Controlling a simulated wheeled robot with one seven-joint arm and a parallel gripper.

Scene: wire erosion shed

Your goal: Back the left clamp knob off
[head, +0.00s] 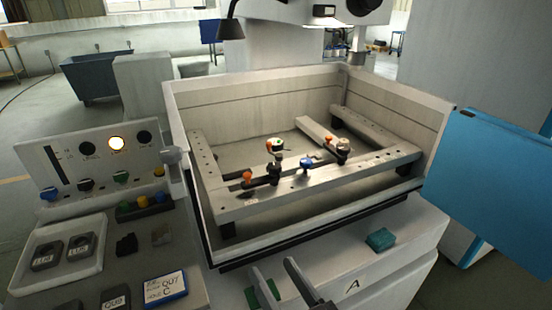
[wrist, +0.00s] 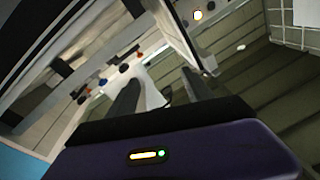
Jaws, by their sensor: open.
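The work tank (head: 310,90) holds a grey support frame (head: 300,190) with clamps on its front bar. The left clamp has a dark knob (head: 275,166) standing up, with an orange-tipped part (head: 247,177) to its left. A right clamp has another dark knob (head: 343,147). A small blue knob (head: 306,163) stands between them. My gripper (head: 283,285) is low in front of the tank, outside it and well apart from the clamps. Its two fingers are spread and empty. In the wrist view my gripper (wrist: 160,90) points toward the tilted tank area; small, blurred knobs show at upper left.
A control panel (head: 100,160) with buttons and a lit lamp stands at left, above a shelf with trays and a blue-edged label card (head: 165,287). A blue door panel (head: 490,180) is at right. A teal block (head: 380,239) lies on the ledge. Space above the tank's front is clear.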

